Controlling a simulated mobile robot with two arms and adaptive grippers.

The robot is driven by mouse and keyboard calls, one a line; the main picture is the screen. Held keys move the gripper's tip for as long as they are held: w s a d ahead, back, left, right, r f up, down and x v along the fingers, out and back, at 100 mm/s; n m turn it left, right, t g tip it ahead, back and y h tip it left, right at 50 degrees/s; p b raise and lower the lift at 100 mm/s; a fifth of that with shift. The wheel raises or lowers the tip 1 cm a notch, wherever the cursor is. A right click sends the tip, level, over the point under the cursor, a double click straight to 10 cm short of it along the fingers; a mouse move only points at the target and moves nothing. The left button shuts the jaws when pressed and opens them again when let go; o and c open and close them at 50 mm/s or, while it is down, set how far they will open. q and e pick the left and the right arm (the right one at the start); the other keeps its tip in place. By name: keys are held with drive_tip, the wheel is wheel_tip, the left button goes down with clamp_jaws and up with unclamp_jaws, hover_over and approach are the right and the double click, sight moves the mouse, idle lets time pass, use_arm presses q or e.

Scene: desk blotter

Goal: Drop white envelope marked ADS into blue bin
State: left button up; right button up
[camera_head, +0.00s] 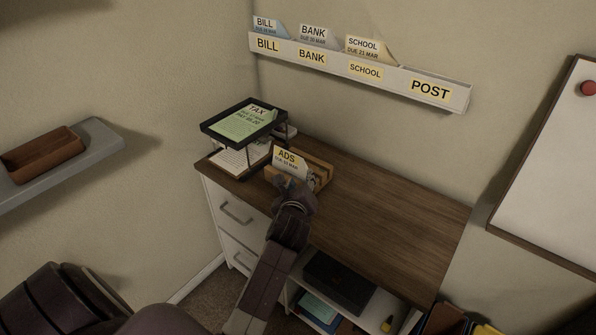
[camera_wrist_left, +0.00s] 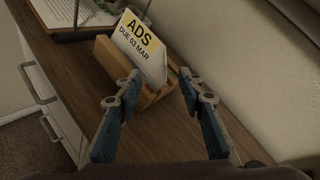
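The white envelope marked ADS (camera_head: 291,161) stands tilted in a wooden letter holder (camera_head: 320,172) on the desk. It also shows in the left wrist view (camera_wrist_left: 143,48), with a yellow label and the words DUE 03 MAR. My left gripper (camera_head: 294,187) is at the front of the holder. In the left wrist view its two fingers (camera_wrist_left: 160,86) are apart with nothing held between them, and the envelope stands beyond them. My right gripper is not in view. I cannot make out a blue bin in either view.
A black tray (camera_head: 213,130) with a green TAX paper stands at the desk's back left. The wooden desk top (camera_head: 390,210) is clear to the right. A white wall rack (camera_head: 388,79) holds BILL, BANK and SCHOOL envelopes. A grey shelf (camera_head: 95,150) with a brown tray (camera_head: 42,155) is at left.

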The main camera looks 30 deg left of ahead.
sight(304, 171)
use_arm(q)
drive_tip(key=x, duration=0.8)
drive_tip(key=shift+d+f, duration=0.1)
clamp_jaws()
idle(0.4)
